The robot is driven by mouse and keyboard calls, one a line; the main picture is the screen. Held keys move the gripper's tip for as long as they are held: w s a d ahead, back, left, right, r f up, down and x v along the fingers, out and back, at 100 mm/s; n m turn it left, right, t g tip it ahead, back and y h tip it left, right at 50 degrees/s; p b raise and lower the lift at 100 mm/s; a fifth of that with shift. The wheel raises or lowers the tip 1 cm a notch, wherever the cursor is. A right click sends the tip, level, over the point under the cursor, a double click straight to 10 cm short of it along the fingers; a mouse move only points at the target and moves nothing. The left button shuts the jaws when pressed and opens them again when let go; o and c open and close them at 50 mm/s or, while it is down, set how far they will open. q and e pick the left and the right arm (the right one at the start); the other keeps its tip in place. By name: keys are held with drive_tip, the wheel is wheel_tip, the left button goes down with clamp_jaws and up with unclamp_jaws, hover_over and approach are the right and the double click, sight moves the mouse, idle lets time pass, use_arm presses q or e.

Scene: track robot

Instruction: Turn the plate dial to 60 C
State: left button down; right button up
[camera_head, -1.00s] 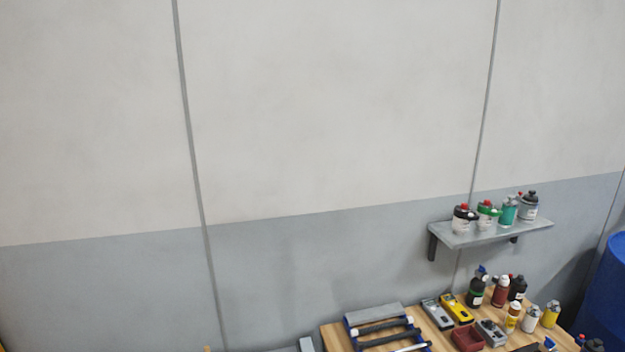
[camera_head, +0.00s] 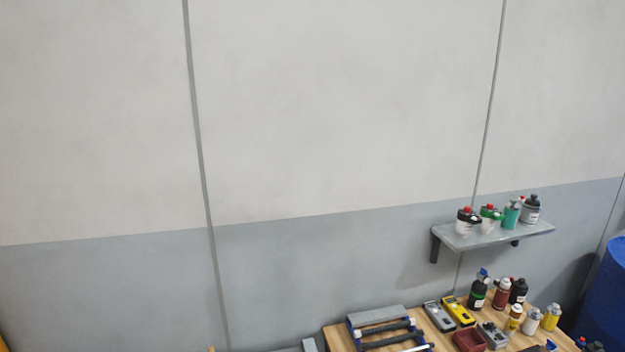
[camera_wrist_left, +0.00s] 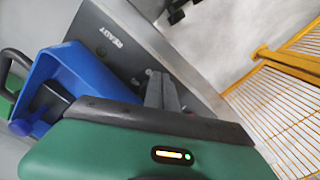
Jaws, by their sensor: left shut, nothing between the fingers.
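No plate dial can be made out in either view. In the left wrist view, my left gripper (camera_wrist_left: 162,92) shows as two grey fingers close together beyond the green housing. It is shut and empty, in front of a grey surface (camera_wrist_left: 105,20) marked "READY". The fingers appear apart from that surface, though the gap is hard to judge. Neither gripper shows in the head view, and my right gripper is in no view.
The head view shows a wooden bench (camera_head: 340,338) crowded with bottles and tools, a wall shelf (camera_head: 490,238) with bottles, and a blue drum (camera_head: 607,300).

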use_arm(q)
drive_tip(key=shift+s, duration=0.2)
drive_tip(key=shift+r, duration=0.15)
drive_tip(key=r+p, duration=0.2)
drive_tip(key=r, duration=0.1)
drive_tip(key=r+p, duration=0.2)
drive_tip(key=p, duration=0.1)
drive_tip(key=shift+s+d+r, duration=0.1)
drive_tip(key=shift+d+r, duration=0.1)
drive_tip(key=shift+r, duration=0.2)
drive_tip(key=shift+a+f, duration=0.1)
